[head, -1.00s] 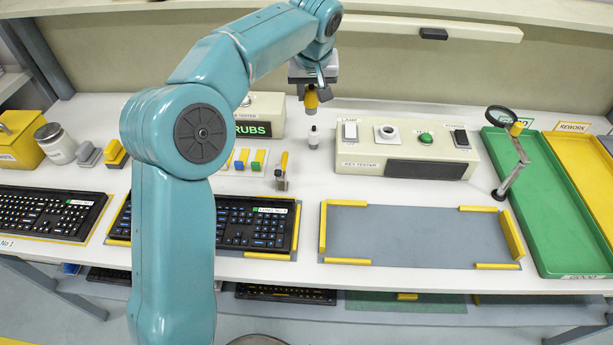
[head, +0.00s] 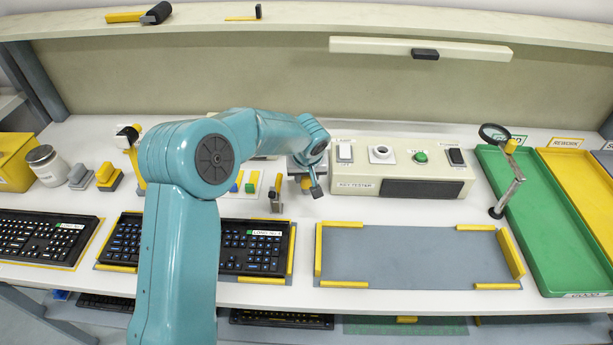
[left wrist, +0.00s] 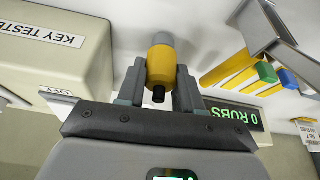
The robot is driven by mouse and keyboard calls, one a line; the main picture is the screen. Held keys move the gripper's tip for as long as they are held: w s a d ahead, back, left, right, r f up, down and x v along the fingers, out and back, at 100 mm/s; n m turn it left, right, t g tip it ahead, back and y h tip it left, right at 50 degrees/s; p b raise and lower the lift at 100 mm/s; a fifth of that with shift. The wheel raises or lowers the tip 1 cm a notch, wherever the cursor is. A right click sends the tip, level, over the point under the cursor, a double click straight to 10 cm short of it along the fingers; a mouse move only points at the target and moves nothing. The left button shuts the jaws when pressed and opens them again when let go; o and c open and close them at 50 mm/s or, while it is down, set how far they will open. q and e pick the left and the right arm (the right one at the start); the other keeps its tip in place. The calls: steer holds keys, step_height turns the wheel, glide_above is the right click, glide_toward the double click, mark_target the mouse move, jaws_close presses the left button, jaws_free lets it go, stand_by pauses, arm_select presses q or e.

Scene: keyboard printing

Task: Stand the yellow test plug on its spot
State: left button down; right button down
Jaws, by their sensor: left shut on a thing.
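The yellow test plug (left wrist: 161,64) is between the two fingers of my left gripper (left wrist: 160,88), which is shut on it. In the wrist view its black tip points toward the gripper, and a pale grey cylindrical part (left wrist: 160,38) shows at its far end. In the head view my left gripper (head: 306,186) is low over the bench, left of the key tester, with a bit of the yellow plug (head: 305,182) showing. Whether the plug touches the bench or its spot cannot be told. My right gripper is not in view.
The key tester (head: 400,186) stands close on the right. A small stand with a metal post (head: 276,200) and coloured pieces are on the left. The framed grey mat (head: 410,256) in front is empty.

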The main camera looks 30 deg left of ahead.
arm_select(q)
steer(key=shift+f, duration=0.3)
steer(key=shift+s, duration=0.1)
steer(key=shift+f, duration=0.15)
steer(key=c, duration=0.7)
jaws_free()
steer(key=shift+c, duration=0.2)
steer(key=shift+r, duration=0.25)
steer(key=b+v, duration=0.1)
steer(key=v, duration=1)
steer(key=shift+d+r, duration=0.2)
steer(key=shift+r, duration=0.15)
